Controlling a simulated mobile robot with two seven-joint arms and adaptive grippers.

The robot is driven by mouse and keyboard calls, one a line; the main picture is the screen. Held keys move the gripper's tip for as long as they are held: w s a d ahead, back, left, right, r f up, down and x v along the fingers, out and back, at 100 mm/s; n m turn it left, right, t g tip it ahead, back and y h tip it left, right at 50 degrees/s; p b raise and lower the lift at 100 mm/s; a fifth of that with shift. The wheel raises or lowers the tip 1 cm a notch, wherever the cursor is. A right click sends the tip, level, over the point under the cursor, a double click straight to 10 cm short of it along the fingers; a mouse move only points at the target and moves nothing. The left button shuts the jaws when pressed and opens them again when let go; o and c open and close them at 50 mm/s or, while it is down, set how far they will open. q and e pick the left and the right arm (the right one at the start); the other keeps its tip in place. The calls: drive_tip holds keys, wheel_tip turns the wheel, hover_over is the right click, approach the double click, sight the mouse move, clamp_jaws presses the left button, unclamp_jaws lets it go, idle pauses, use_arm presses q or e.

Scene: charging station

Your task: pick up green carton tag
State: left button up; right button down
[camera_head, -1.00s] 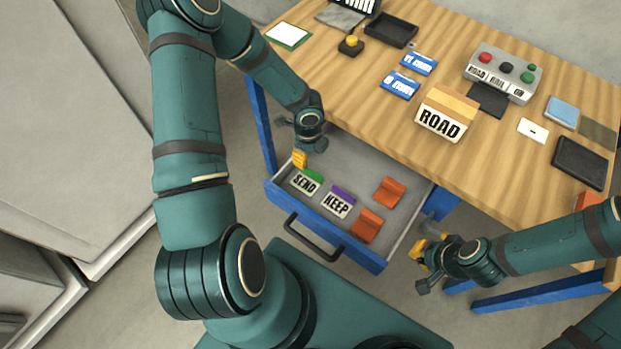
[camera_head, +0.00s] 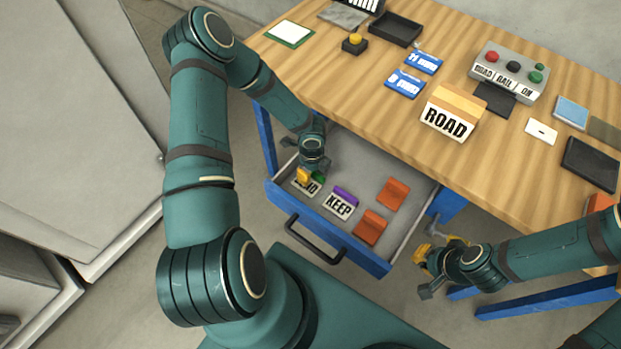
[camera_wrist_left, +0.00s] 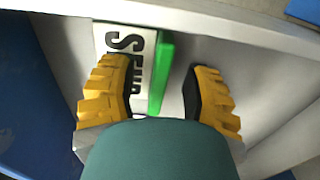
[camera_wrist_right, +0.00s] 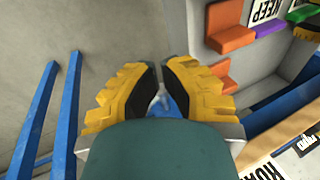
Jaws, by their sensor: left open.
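The green carton tag (camera_head: 320,176) is a white SEND plate with a green strip, lying in the open drawer; my left gripper (camera_head: 309,177) partly hides it in the head view. In the left wrist view the green strip (camera_wrist_left: 162,72) stands between the two yellow fingers of my left gripper (camera_wrist_left: 160,88). The fingers are open, with gaps to the strip on both sides; the left finger covers part of the lettering. My right gripper (camera_head: 428,262) is away from the tag, right of the drawer; its fingers (camera_wrist_right: 160,72) are close together and look empty.
A KEEP tag with a purple strip (camera_head: 340,206) and two orange pieces (camera_head: 371,226) lie to the right in the drawer (camera_head: 365,261). The wooden table (camera_head: 375,125) above holds a ROAD block (camera_head: 446,122), blue cards and a button box (camera_head: 508,72).

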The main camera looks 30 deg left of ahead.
use_arm(q)
clamp_jaws()
